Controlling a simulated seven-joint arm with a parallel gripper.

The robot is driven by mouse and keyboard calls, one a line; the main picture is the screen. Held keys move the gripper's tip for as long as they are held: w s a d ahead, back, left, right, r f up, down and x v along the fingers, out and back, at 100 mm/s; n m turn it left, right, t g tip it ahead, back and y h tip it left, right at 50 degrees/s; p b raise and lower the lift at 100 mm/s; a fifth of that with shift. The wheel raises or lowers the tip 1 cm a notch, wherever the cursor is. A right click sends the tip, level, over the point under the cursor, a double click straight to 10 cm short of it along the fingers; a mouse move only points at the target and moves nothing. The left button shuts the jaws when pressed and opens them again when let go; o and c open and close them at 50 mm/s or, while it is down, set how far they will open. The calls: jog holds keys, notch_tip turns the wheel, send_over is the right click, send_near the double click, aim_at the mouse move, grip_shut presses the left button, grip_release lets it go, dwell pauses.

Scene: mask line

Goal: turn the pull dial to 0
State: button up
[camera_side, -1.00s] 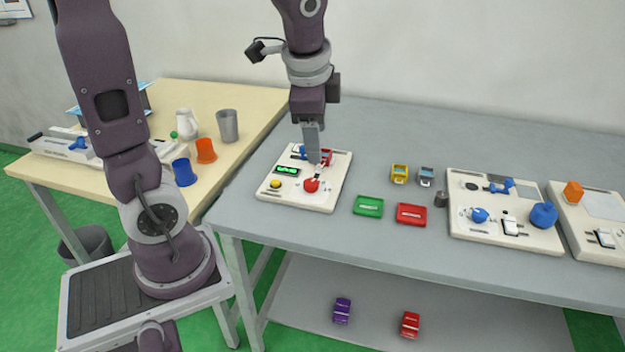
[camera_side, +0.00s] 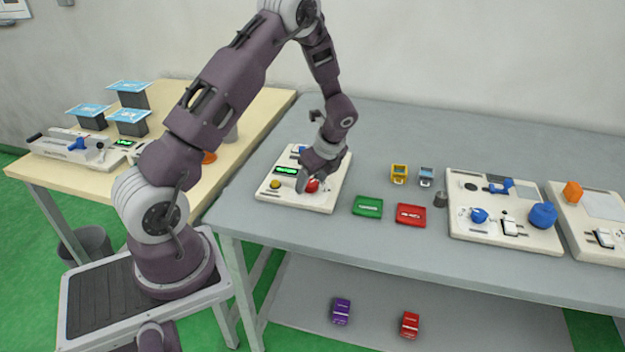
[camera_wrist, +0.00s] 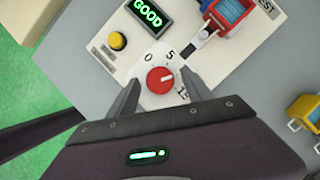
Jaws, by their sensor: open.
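The red dial (camera_wrist: 160,80) is a round knob with a white pointer mark, on a white scale disc. The mark points right in the wrist view, between the 5 and the 15 and away from the 0 at upper left. The right finger covers part of the scale. The dial also shows in the side view (camera_side: 312,187), partly hidden by my gripper. My gripper (camera_wrist: 158,72) is open, with one finger on either side of the dial; I cannot tell whether they touch it. In the side view my gripper (camera_side: 304,180) is low over the board (camera_side: 272,197).
The board carries a lit screen reading GOOD (camera_wrist: 147,12), a yellow button (camera_wrist: 117,40) and a red-and-blue item (camera_wrist: 230,12) at the TEST spot. A green tray (camera_side: 367,207) and a red tray (camera_side: 411,215) lie to the right of the board.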

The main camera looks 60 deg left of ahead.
grip_shut()
jog(key=shift+n, duration=0.4)
jog(key=n, duration=0.1)
jog(key=n+g, duration=0.1)
jog(key=n, duration=0.1)
jog(key=shift+w+n+h, duration=0.2)
jog(key=shift+n+h, duration=0.1)
jog(key=shift+h, duration=0.1)
jog(key=n+g, duration=0.1)
jog(key=n, duration=0.1)
jog(key=n+h, duration=0.1)
jog(key=n, duration=0.2)
jog(key=shift+w+a+r+n+g+h, duration=0.1)
jog(key=shift+w+a+n+g+h, duration=0.05)
jog(key=shift+n+g+h, duration=0.2)
jog(key=n+h, duration=0.1)
jog(key=n, duration=0.1)
jog(key=n+h, duration=0.1)
jog(key=n, duration=0.2)
jog(key=shift+a+g, duration=0.2)
jog(key=shift+g, duration=0.15)
jog(key=shift+a+n+h, duration=0.15)
jog(key=shift+n+h, duration=0.6)
jog(key=shift+n, duration=1.7)
grip_release()
